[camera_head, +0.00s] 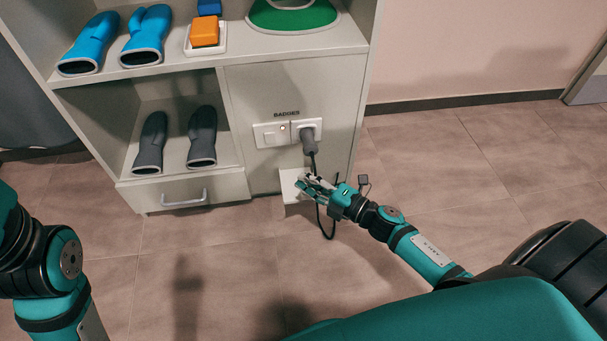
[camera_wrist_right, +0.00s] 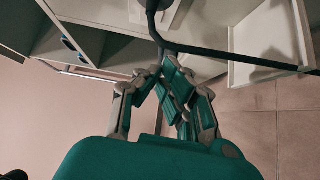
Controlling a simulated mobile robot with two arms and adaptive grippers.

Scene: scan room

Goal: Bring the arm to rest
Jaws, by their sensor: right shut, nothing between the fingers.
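My right gripper (camera_head: 318,188) is shut and empty, low in front of the cabinet (camera_head: 295,82), beside a hanging black cable (camera_head: 330,228). In the right wrist view, the fingers of my right gripper (camera_wrist_right: 165,72) come together close to the cable (camera_wrist_right: 235,58); I cannot tell whether they touch it. My right arm (camera_head: 425,255) reaches in from the lower right. Only links of my left arm (camera_head: 60,255) show at the left edge; the left gripper is out of view.
A white box (camera_head: 292,184) is behind my right gripper. Grey boots (camera_head: 202,137) and a drawer (camera_head: 185,195) are to the left. Floor to the right (camera_head: 480,150) is free.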

